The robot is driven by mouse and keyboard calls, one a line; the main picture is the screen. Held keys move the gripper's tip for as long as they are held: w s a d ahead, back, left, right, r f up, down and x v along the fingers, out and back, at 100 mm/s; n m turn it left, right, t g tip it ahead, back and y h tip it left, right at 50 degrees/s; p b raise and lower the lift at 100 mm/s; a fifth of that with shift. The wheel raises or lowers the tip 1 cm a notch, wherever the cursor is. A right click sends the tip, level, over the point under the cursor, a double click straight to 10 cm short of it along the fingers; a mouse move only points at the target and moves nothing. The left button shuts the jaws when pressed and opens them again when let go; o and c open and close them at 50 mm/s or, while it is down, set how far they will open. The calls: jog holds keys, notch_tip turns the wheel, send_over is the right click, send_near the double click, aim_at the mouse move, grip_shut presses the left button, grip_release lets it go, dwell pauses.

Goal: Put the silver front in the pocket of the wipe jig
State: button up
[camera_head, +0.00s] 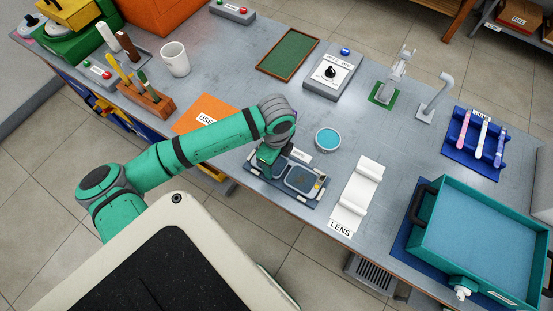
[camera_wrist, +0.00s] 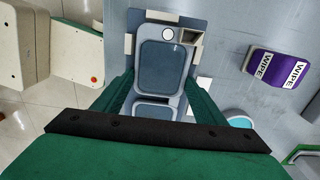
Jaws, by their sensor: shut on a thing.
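The wipe jig (camera_head: 318,199) is a grey-blue block near the table's front edge, with light tabs around it; it also shows in the wrist view (camera_wrist: 182,18). Over its recessed area is the silver front (camera_wrist: 140,58), seen as two thin rounded rims in line. My gripper (camera_wrist: 160,84) points down over the jig, with a green finger on each side of the front near its middle. It is shut on the front. The near rim is partly hidden by my gripper. I cannot tell whether the front is seated in the pocket or just above it.
A teal round dish (camera_head: 327,140) and a white lens rest (camera_head: 358,190) stand close to the jig. A purple wipe box (camera_wrist: 272,68) shows in the wrist view. A large teal tray (camera_head: 480,230) is at right. An orange sheet (camera_head: 200,109) lies to the left.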

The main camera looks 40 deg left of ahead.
jog(key=shift+f, duration=0.15)
jog(key=o, duration=1.2)
jog(key=shift+w, duration=0.1)
jog(key=shift+r, duration=0.35)
notch_tip(320, 180, up, 10)
jog(key=shift+r, duration=0.1)
